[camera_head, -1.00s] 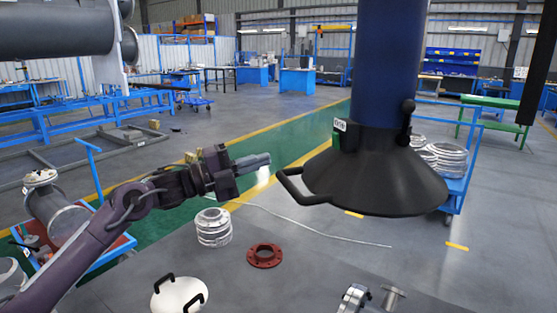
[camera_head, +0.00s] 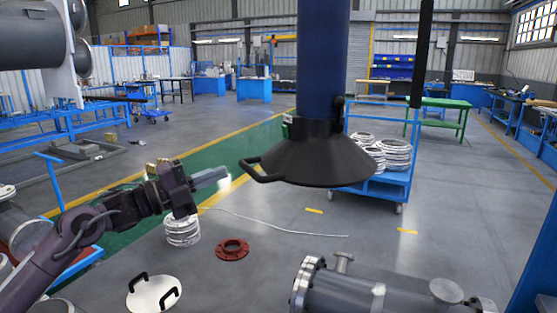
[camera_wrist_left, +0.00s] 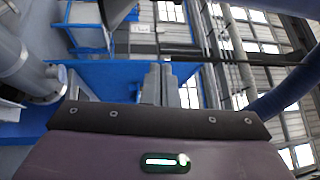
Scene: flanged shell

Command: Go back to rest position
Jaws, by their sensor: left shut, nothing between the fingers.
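My left gripper (camera_head: 212,176) comes in from the left in the head view, held up in the air and pointing right. Its fingers are shut with nothing between them. In the left wrist view the two grey fingers (camera_wrist_left: 160,85) lie close together, with blue cart parts and the hall roof behind. A flanged metal shell (camera_head: 345,288) lies at the bottom right of the head view, cut off by the lower edge. A red-brown flange ring (camera_head: 233,250) and a white lid with two black handles (camera_head: 154,294) lie left of it. My right gripper is not in view.
A black extraction hood (camera_head: 322,165) on a blue duct hangs in front of the middle. Silver rings (camera_head: 183,230) are stacked below my left gripper. A blue cart (camera_head: 385,185) with more rings stands behind the hood. Grey floor lies clear at right.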

